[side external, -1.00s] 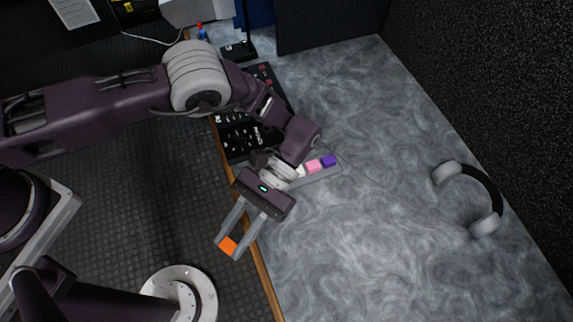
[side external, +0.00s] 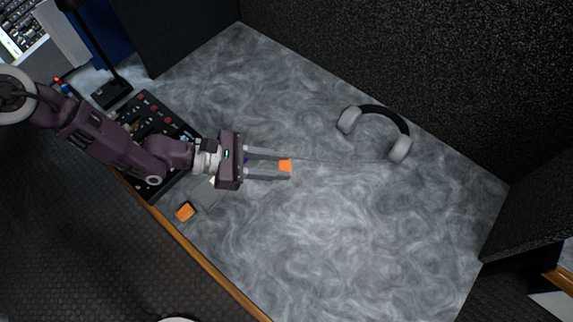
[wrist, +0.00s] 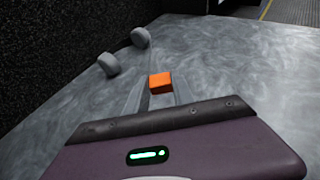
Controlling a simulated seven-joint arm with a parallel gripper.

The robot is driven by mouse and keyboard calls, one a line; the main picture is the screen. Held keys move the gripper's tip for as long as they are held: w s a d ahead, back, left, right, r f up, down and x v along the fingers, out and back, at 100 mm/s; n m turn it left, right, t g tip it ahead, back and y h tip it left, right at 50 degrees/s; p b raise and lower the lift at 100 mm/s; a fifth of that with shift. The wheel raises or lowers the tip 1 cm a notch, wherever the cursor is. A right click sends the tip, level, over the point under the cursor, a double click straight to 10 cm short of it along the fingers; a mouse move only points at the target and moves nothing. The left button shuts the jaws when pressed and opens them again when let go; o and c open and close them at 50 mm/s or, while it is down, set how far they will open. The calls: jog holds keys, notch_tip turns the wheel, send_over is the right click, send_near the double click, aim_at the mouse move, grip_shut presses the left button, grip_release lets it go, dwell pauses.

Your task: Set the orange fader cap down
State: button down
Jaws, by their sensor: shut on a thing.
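The orange fader cap (side external: 286,166) is a small orange block between the two fingertips of my gripper (side external: 284,167). The jaws are shut on it. In the wrist view the cap (wrist: 160,83) shows at the finger ends, over the grey tabletop. I cannot tell how far it is above the surface. A grey strip-like tray (side external: 204,196) lies partly under my gripper; a bit of purple shows between the fingers, and the other caps are mostly hidden.
Grey headphones (side external: 399,149) lie to the right of my gripper. A black mixing console (side external: 158,120) and a lamp base (side external: 111,93) are at left. A second orange piece (side external: 185,211) sits near the wooden edge. The marbled tabletop (side external: 330,240) is clear at front and right.

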aim_at(278, 187)
notch_tip(278, 187, down, 9)
jog(key=shift+r, duration=0.15)
jog(key=c, duration=1.1)
grip_release()
